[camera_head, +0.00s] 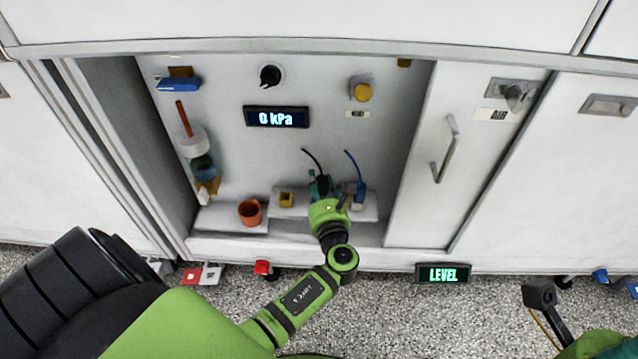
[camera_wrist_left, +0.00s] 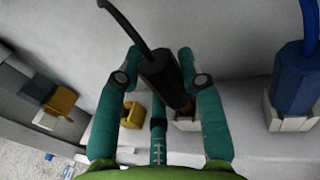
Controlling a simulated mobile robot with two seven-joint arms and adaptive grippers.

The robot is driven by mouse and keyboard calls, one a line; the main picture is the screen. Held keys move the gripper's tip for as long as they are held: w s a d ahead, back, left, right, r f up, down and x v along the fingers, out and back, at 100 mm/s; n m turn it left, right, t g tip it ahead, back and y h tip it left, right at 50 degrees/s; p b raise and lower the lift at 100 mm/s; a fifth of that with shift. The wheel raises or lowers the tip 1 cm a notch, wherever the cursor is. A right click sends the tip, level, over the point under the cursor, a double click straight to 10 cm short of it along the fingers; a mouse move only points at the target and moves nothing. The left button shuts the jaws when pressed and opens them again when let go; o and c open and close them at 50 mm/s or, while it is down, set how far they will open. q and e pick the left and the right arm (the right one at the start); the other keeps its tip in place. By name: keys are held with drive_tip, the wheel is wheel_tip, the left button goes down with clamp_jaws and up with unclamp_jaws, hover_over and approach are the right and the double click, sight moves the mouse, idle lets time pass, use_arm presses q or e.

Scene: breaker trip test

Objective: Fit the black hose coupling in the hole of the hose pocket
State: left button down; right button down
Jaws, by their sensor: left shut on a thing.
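The black hose coupling (camera_wrist_left: 160,72) with its black hose shows in the left wrist view. My left gripper (camera_head: 321,186) is shut on it, with a teal finger on each side. The coupling is tilted, its lower end toward a small white hose pocket (camera_wrist_left: 186,124) on the ledge. The gripper partly covers that pocket, and I cannot tell whether the coupling's end is above its hole or in it. A blue coupling (camera_wrist_left: 296,78) stands in another white pocket (camera_wrist_left: 292,123) to the right; it also shows in the head view (camera_head: 361,192). My right gripper's fingers are not seen.
A yellow block (camera_head: 287,199) and an orange cup (camera_head: 250,212) stand on the ledge to the left. The display (camera_head: 276,117) reads 0 kPa. A door with a handle (camera_head: 445,150) borders the recess on the right. A LEVEL display (camera_head: 443,273) is below.

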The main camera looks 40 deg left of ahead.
use_arm(q)
drive_tip(key=c, duration=0.7)
unclamp_jaws()
drive_tip(key=shift+f, duration=0.15)
drive_tip(key=shift+s+d, duration=0.1)
drive_tip(key=v, duration=1.1)
drive_tip(key=shift+s+d, duration=0.2)
drive_tip(key=shift+s, duration=0.1)
